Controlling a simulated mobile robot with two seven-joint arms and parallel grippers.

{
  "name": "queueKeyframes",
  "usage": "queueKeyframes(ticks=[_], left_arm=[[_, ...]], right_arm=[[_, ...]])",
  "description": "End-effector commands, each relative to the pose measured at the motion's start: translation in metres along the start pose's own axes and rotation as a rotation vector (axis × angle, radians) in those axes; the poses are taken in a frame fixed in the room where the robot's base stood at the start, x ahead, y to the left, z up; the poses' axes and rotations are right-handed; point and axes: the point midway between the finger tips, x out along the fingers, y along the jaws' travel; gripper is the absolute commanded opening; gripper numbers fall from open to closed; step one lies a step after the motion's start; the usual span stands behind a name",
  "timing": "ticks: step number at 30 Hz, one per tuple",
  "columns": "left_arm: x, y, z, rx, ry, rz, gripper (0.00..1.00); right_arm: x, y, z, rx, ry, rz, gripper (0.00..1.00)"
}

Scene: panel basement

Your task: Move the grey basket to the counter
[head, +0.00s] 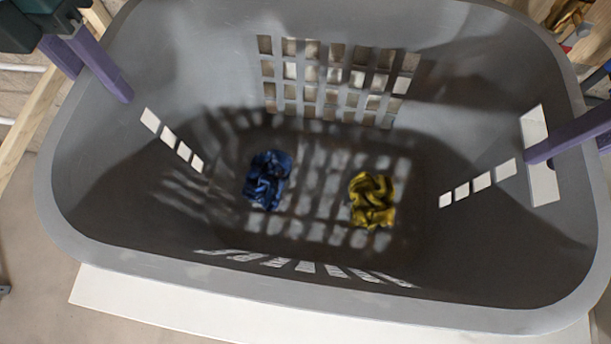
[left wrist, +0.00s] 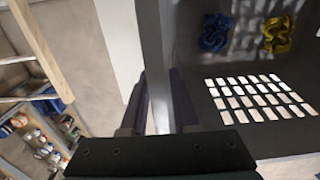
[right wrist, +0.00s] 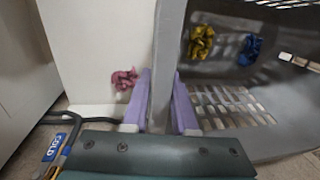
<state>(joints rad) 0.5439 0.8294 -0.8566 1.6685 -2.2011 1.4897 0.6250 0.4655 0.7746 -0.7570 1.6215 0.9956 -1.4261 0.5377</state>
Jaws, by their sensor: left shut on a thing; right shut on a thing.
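The grey basket (head: 180,60) fills most of the head view, its open top facing me. A blue cloth (head: 267,180) and a yellow cloth (head: 372,200) lie inside on its slotted bottom. My left gripper (head: 112,82) is shut on the basket's left wall, one purple finger inside; the wall also shows between the fingers in the left wrist view (left wrist: 150,40). My right gripper (head: 540,150) is shut on the right wall by the handle slot; the right wrist view shows that wall (right wrist: 168,50) between its fingers. I cannot tell which surface is the counter.
A white surface (head: 130,305) shows below the basket's near side. A pink cloth (right wrist: 124,79) lies on a white surface beside the basket. A wooden post (left wrist: 38,45) and shelves with several small items (left wrist: 40,135) stand to the left. A "COLD" label (right wrist: 54,147) is low left.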

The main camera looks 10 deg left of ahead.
Motion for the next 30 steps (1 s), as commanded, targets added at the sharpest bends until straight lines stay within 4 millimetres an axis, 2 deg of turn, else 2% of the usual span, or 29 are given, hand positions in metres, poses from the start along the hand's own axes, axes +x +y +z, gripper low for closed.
queueKeyframes(ticks=[1,11,30], left_arm=[[0.000,0.005,0.000,-0.003,0.002,0.015,0.00],[0.006,0.005,0.000,-0.003,0.001,0.015,0.00],[0.050,0.005,0.000,-0.004,0.001,0.014,0.00]], right_arm=[[-0.001,0.004,-0.001,0.006,0.003,0.011,0.00],[0.004,0.005,-0.001,0.006,0.003,0.011,0.00],[0.049,0.012,-0.001,0.006,0.003,0.011,0.00]])
